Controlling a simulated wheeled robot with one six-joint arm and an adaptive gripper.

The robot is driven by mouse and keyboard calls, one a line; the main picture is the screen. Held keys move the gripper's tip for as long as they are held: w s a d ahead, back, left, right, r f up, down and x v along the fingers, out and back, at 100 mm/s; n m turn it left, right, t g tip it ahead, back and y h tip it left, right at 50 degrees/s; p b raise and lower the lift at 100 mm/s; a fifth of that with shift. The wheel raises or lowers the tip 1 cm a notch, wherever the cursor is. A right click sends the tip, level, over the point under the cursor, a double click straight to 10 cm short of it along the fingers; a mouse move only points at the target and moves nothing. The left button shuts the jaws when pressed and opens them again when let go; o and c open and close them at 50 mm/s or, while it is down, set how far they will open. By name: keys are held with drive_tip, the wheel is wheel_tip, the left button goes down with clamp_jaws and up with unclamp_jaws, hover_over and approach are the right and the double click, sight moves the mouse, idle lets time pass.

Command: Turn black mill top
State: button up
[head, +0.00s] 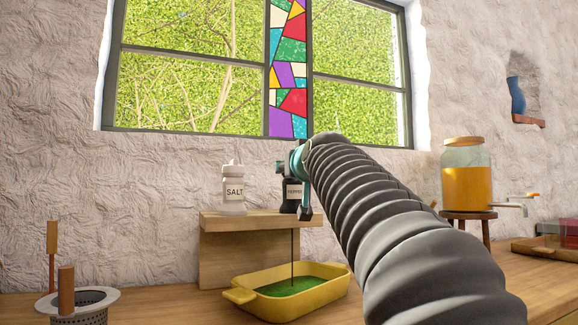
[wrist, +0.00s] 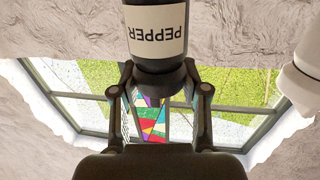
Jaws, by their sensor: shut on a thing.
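The black pepper mill (head: 288,200), with a white label, stands upright on a wooden shelf, partly hidden behind my gripper (head: 294,170). In the wrist view the mill (wrist: 154,52) hangs upside down in the picture with its PEPPER label facing the camera. My gripper (wrist: 160,84) has one finger on each side of the mill's dark top and is shut on it. The far finger's contact is hidden in the head view. A thin dark vertical line runs from below the mill to the green contents of a yellow dish (head: 337,287).
A white salt shaker (head: 233,195) stands left of the mill on the wooden shelf (head: 228,245); its pale edge seems to show in the wrist view. A jar of orange liquid (head: 467,186) stands right on a stool.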

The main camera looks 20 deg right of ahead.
idle(0.4)
drive_tip(key=o, duration=1.2)
drive_tip(key=s, duration=0.4)
drive_tip(key=s+a, duration=0.1)
drive_tip(key=s, duration=0.3)
drive_tip(key=s+a, duration=0.1)
drive_tip(key=s, duration=0.3)
